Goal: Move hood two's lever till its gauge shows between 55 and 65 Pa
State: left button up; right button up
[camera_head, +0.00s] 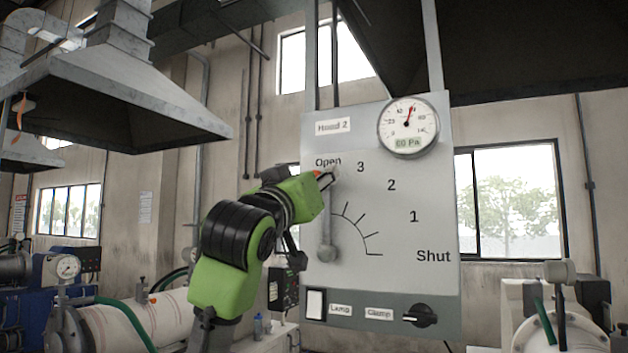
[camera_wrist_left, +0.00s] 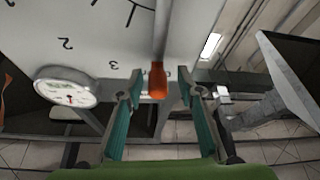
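The Hood 2 panel (camera_head: 385,270) is grey, with a scale running from Open through 3, 2 and 1 to Shut. Its lever (camera_head: 327,228) stands nearly upright from its pivot, pointing close to Open. The lever's red-orange tip (camera_wrist_left: 157,82) lies between my left gripper's fingertips in the wrist view. My left gripper (camera_head: 326,179) is at the lever's top end, its teal-padded fingers apart with gaps on both sides of the tip. The round gauge (camera_head: 407,124) reads 60 Pa in its small window, its red needle pointing up and slightly right. My right gripper is out of view.
A lamp switch (camera_head: 315,304) and a clamp knob (camera_head: 420,315) sit on the panel's lower strip. A large hood (camera_head: 108,95) hangs at the left, and dark hood sheeting is above right.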

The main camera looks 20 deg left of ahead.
pick_arm(q)
jog(key=v, duration=1.2)
